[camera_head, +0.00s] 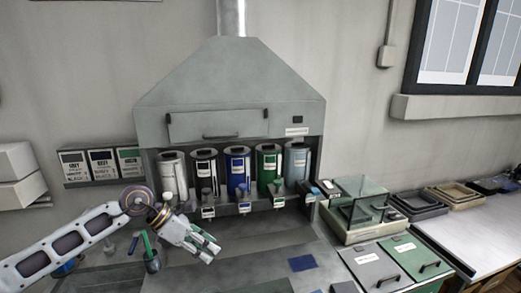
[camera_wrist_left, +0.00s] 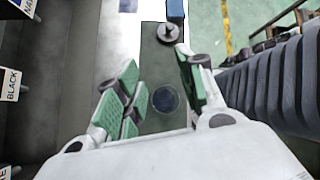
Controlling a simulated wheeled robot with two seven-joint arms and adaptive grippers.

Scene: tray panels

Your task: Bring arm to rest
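My left arm comes in from the left in the head view. Its white gripper (camera_head: 208,250) hangs in front of the grey hood's work surface, below the row of canisters. In the left wrist view the gripper (camera_wrist_left: 160,85) has its green-padded fingers spread apart, with nothing held between them. A dark round spot (camera_wrist_left: 166,99) on a grey-green strip shows beyond the fingers. My right arm and gripper are not in view.
A grey hood (camera_head: 230,85) stands over several canisters, including a blue one (camera_head: 237,172). A cup with tools (camera_head: 151,262) stands close to my left gripper. A glass-sided box (camera_head: 360,205), grey panel (camera_head: 375,267) and green panel (camera_head: 414,256) lie right. A blue patch (camera_head: 302,263) lies in front.

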